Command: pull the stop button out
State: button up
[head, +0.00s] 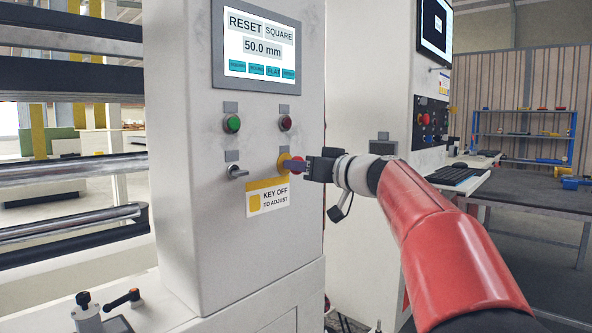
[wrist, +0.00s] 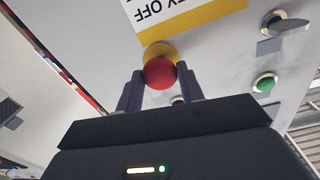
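The stop button is a red mushroom head (wrist: 159,73) on a yellow collar (wrist: 160,50), set in the front of the white machine cabinet. In the head view the yellow collar (head: 284,162) shows, and my gripper covers part of the red head. My gripper (head: 297,167) reaches in from the right at the button's height. In the wrist view its two dark fingers (wrist: 160,78) stand on either side of the red head, close against it with no clear gap. Whether the button is in or out cannot be told.
A key switch (head: 237,171) sits left of the button, with green (head: 232,123) and red (head: 285,122) buttons above. A "KEY OFF TO ADJUST" label (head: 268,200) is just below. A screen (head: 262,50) is higher up. Rollers (head: 75,170) lie to the left.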

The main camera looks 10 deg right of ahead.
jog(key=o, duration=0.4)
jog(key=b+v, duration=0.3)
jog(key=v, duration=0.3)
dwell(0.4)
jog(key=s+a+f+m+g+h+p, duration=0.2)
jog(key=s+a+f+g, duration=0.15)
jog(key=s+f, duration=0.35)
jog(key=s+a+f+m+g+h+p, duration=0.1)
jog(key=s+a+f+g+h, duration=0.1)
jog(key=s+a+f, duration=0.35)
jog(key=s+d+f+m+g+h+p, duration=0.1)
jog(key=s+d+f+g+h, duration=0.1)
jog(key=s+f, duration=0.7)
jog(key=s+d+f+m+g+h+p, duration=0.1)
jog(key=s+d+f+g+h+p, duration=0.1)
jog(key=s+f, duration=0.8)
jog(key=shift+d+h, duration=0.45)
jog(key=shift+h, duration=0.55)
